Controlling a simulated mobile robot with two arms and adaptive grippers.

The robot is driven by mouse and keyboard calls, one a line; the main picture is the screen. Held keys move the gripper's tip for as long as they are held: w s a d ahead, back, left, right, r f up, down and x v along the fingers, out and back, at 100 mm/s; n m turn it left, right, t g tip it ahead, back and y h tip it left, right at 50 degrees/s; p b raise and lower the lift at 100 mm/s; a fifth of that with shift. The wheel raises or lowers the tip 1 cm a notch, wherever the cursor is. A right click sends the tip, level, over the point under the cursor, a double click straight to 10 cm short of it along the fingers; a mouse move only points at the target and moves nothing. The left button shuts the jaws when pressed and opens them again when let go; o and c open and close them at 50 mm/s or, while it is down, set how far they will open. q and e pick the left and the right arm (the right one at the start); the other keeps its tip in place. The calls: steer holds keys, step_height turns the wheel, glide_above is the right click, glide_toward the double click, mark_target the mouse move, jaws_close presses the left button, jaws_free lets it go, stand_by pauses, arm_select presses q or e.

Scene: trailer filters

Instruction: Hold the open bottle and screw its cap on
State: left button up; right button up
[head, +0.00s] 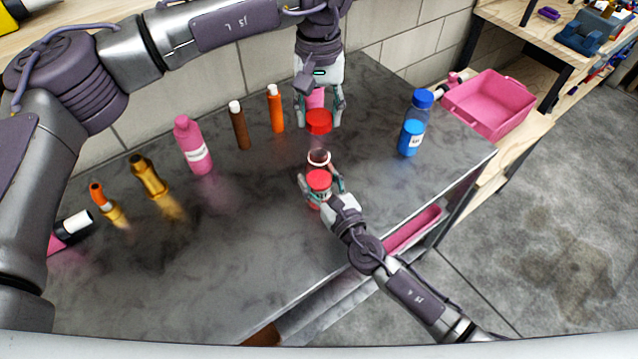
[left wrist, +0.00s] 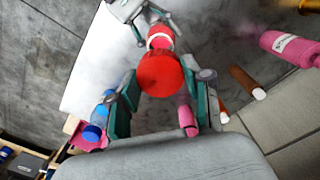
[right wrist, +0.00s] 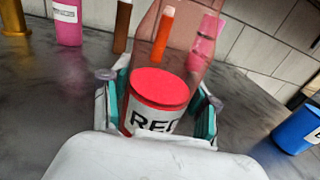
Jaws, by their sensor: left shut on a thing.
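The open bottle (head: 319,182) is clear, with red contents and a white label reading "RED" (right wrist: 155,121); its open mouth (head: 318,156) faces up. My right gripper (head: 321,187) has its fingers on both sides of the lower bottle and appears closed on it. My left gripper (head: 319,118) points down and is shut on the red cap (head: 318,122), which it holds apart from the bottle, above and behind its mouth in the head view. In the left wrist view the cap (left wrist: 160,74) partly hides the bottle (left wrist: 160,38).
A blue bottle (head: 412,124) stands to the right. A pink bottle (head: 192,146), brown tube (head: 239,126) and orange tube (head: 275,108) stand to the left; another pink bottle (head: 316,97) is behind my left gripper. A pink crate (head: 488,105) is beyond the table's right edge.

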mark_target(319, 150)
jaws_close()
arm_select(q)
steer(key=shift+f, duration=2.45)
steer(key=shift+f, duration=0.1)
steer(key=shift+f, duration=0.8)
steer(key=shift+f, duration=0.6)
